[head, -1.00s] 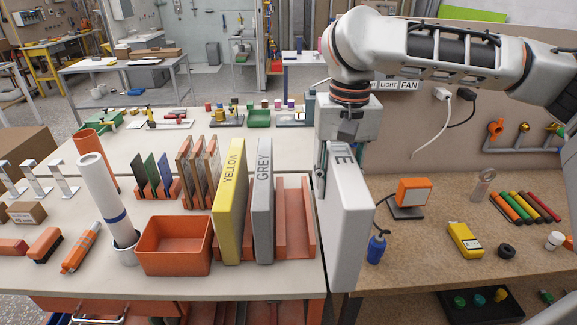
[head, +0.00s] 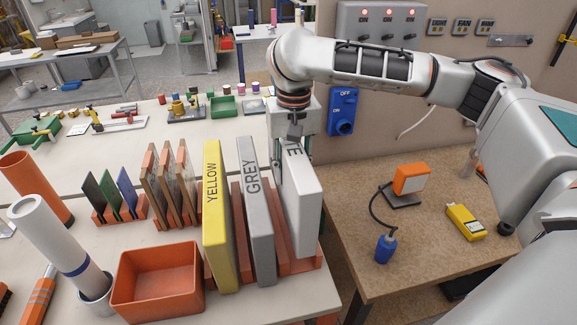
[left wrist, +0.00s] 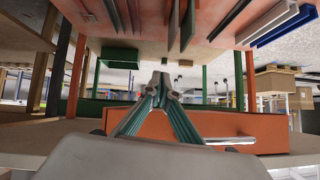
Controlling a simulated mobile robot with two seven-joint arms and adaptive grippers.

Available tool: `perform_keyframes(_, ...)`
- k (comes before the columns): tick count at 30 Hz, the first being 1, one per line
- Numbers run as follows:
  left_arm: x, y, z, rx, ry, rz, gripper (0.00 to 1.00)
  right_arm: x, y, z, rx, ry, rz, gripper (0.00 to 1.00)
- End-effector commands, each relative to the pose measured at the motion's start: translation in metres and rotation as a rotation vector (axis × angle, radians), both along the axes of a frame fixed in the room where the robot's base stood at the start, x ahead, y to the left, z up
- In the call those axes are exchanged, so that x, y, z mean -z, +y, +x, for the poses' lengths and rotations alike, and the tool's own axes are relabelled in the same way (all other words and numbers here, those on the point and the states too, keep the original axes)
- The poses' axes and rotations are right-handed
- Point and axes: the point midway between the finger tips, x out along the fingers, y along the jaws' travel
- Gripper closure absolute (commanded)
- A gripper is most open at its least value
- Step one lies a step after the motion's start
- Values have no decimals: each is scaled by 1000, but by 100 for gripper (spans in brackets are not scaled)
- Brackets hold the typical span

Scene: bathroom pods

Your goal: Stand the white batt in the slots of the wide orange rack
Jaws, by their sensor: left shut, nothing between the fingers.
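The white batt (head: 303,205) is upright in my right gripper (head: 279,155), which is shut on its upper left edge. The batt stands over the right bay of the wide orange rack (head: 305,264), to the right of the grey batt (head: 259,215). Its lower edge is close to the rack; I cannot tell whether it touches the bottom. The yellow batt (head: 218,220) stands left of the grey one in the same rack. My left gripper (left wrist: 165,84) is shut and empty in the left wrist view, near an orange drawer front (left wrist: 200,128).
An orange bin (head: 155,285) stands left of the rack, with a white roll (head: 50,235) in a cup beyond it. Smaller racks with thin panels (head: 175,180) stand behind. A gap separates this table from the brown bench (head: 400,245) with a lamp (head: 411,180).

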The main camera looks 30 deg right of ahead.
Motion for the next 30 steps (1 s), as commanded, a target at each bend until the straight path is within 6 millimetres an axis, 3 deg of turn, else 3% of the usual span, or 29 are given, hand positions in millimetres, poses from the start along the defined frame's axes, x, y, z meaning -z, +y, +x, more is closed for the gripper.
perform_keyframes(8,-1,3,1,6,-3,7,100,-1,0,0,1,-4,-2,98)
perform_keyframes(17,-9,5,14,7,-29,11,100,24,0,-1,1,0,-2,98)
perform_keyframes(30,-6,2,8,-1,-18,0,100,63,0,-1,1,-1,-1,98)
